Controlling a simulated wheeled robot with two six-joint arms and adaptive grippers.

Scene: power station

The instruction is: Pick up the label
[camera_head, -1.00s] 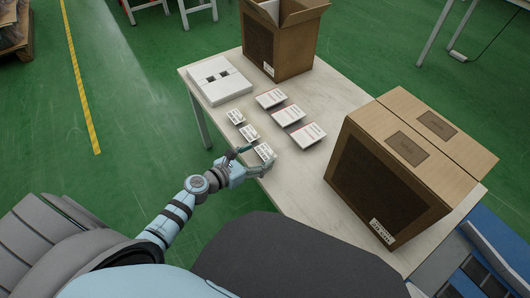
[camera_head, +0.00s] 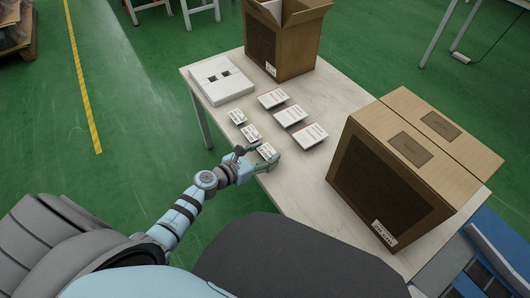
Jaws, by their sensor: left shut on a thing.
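Small white labels stand in a column on the table (camera_head: 312,187): the far label (camera_head: 237,116), the middle label (camera_head: 250,133) and the near label (camera_head: 266,151). My left gripper (camera_head: 257,159) is at the table's left edge, shut on the near label, with its fingers at the label's sides. Whether the label is clear of the table I cannot tell. My right gripper is not in view.
Larger white-and-red cards (camera_head: 291,116) lie just right of the labels. A white flat box (camera_head: 222,90) is at the back left. An open carton (camera_head: 293,45) stands at the back, and a large closed carton (camera_head: 385,185) stands at the right. The table front is bare.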

